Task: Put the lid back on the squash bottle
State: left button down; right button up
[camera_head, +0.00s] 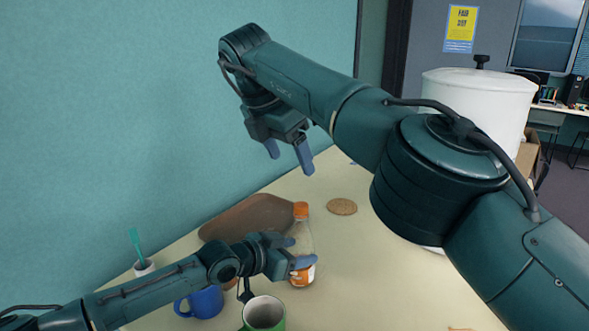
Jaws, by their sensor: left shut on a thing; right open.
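The squash bottle (304,236) stands upright on the table, clear with an orange label low down. An orange lid-like piece (300,210) shows at its top; I cannot tell how it is seated. My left gripper (299,254) comes in from the left and is shut on the bottle's body, partly covering it. My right gripper (288,157) is open and empty, pointing down, above and apart from the bottle top. No separate loose lid shows.
A brown tray (232,221) lies behind the bottle, a cork coaster (342,206) to its right. A blue mug (207,302), a green mug (264,315) and a white cup (144,268) with a teal utensil stand near my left arm. A white urn (478,98) is partly hidden by my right arm.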

dwell(0.3)
pick_arm(q)
jog(key=shift+c, duration=1.9)
grip_release()
jog(key=shift+a, duration=0.1)
jog(key=b+v, duration=0.1)
jog(key=v, duration=1.2)
